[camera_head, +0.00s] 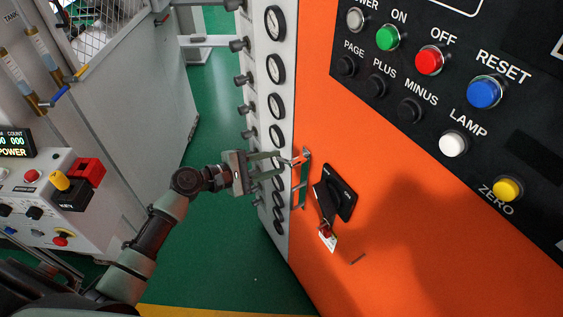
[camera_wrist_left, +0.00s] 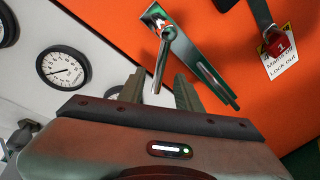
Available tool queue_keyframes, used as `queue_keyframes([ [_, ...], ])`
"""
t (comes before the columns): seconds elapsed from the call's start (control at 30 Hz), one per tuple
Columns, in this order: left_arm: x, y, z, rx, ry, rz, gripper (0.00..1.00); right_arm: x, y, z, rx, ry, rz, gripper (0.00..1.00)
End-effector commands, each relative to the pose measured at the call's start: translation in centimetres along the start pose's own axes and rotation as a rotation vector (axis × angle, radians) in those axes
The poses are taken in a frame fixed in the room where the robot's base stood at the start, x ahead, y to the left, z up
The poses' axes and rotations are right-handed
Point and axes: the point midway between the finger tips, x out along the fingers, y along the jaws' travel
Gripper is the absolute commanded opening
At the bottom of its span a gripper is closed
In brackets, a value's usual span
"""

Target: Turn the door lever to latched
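The door lever (camera_head: 297,160) is a small metal handle at the top of a narrow metal plate (camera_head: 303,183), at the left edge of the orange panel. In the left wrist view the lever (camera_wrist_left: 165,48) points from its pivot toward my gripper. My left gripper (camera_head: 282,161) is in front of the lever, with its fingers pointing at the orange panel. Its two fingers stand apart in the left wrist view (camera_wrist_left: 158,88), and the lever's free end lies between them. I cannot tell whether either finger touches it. My right gripper is not in view.
A black rotary switch (camera_head: 336,193) with a red padlock and lock-out tag (camera_head: 327,238) is right of the lever. Gauges (camera_head: 276,68) and knobs line the white panel to the left. Push buttons (camera_head: 429,60) are above right. Green floor (camera_head: 213,115) lies between the machines.

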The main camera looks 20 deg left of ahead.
Motion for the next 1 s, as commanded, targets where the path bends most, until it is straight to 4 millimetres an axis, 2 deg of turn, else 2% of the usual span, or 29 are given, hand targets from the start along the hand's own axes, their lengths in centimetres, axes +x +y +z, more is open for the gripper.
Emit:
queue_keyframes([
  [0.1,-2.0,-0.2,-0.1,0.001,0.001,-0.001,0.34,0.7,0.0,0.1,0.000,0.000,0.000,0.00],
  [0.3,-3.8,-0.1,0.0,-0.002,-0.001,-0.002,0.34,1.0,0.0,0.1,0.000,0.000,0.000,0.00],
  [0.83,-3.9,-0.2,-0.1,-0.001,0.002,-0.002,0.34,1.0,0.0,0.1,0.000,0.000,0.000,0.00],
  [0.93,-3.7,-1.5,-1.4,0.016,0.037,-0.017,0.34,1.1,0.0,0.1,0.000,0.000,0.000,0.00],
  [1.0,-3.4,-3.8,-3.5,0.045,0.090,-0.047,0.34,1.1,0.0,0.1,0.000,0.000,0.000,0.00],
])
